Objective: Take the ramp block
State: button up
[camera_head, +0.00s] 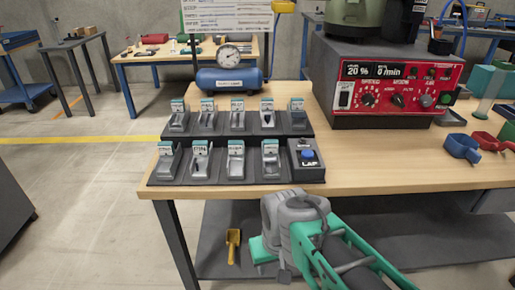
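Several grey blocks, each with a small teal-topped label card behind it, stand in two rows on a dark stepped rack (221,183) at the left of the wooden workbench. The labels are too small to read surely, so I cannot tell which one is the ramp block. One front-row block (235,167) and one back-row block (238,119) look wedge-like. Links of my green and grey arm show at the bottom, in front of the bench edge and apart from the rack. I cannot make out my gripper's fingers.
A box with a blue button (306,157) sits at the rack's front right. A blue air tank with gauge (229,79) stands behind. A red control unit (392,87) carries the feeder. Blue and red scoops (463,147) lie right. The bench between rack and scoops is clear.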

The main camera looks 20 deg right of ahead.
aim_at(236, 160)
jog(key=z, duration=0.05)
jog(key=k, duration=0.45)
jog(key=u, duration=1.35)
jog(key=i, duration=0.8)
jog(key=u, duration=0.8)
